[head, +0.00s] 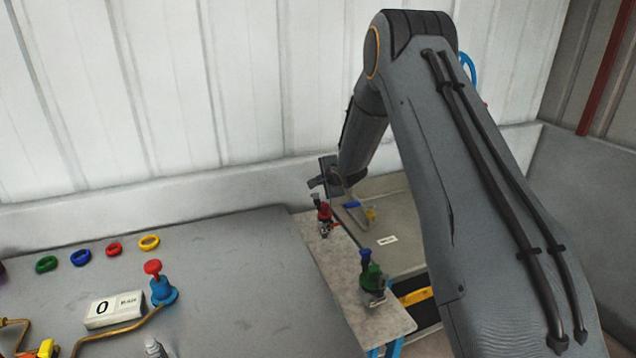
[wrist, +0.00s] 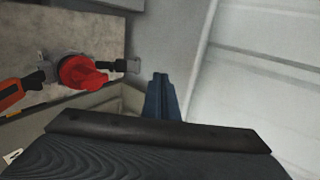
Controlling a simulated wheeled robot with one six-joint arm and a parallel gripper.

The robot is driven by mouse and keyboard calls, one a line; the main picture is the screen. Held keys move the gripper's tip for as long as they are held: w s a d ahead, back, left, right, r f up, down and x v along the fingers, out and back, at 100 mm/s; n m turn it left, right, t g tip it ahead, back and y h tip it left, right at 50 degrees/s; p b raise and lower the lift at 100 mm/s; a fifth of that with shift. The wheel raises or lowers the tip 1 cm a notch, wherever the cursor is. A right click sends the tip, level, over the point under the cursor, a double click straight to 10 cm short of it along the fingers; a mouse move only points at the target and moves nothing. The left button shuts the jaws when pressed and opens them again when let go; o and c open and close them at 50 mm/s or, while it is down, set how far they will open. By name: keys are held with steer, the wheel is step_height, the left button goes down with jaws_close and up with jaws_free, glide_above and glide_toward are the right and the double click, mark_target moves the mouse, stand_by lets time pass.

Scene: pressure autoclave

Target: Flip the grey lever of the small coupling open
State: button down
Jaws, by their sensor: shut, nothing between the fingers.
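A red coupling (head: 324,212) stands at the far end of a grey bench strip; it also shows in the wrist view (wrist: 82,73). A short dark and grey piece (wrist: 124,66) sticks out from its right side there; I cannot tell if it is the lever. A green coupling (head: 373,276) with a blue top and a grey metal part stands nearer on the strip. Which one is the small coupling is not clear. My gripper (head: 326,182) is just above and behind the red coupling. In the wrist view its fingers (wrist: 160,80) are together and empty, right of the coupling, apart from it.
The bench strip (head: 345,290) joins a large grey table (head: 220,270) with coloured rings, a blue valve with red knob (head: 160,286) and a display (head: 114,309). A tray-like basin (head: 400,222) lies to the right. The white wall (wrist: 260,50) is close beside my gripper.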

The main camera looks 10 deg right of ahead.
steer(key=r+p, duration=0.1)
steer(key=s+r+p, duration=0.1)
steer(key=r, duration=0.1)
steer(key=s+r+p, duration=0.1)
steer(key=p, duration=0.1)
steer(key=shift+s+d+r, duration=0.15)
steer(key=shift+d+r, duration=0.05)
steer(key=shift+r, duration=0.2)
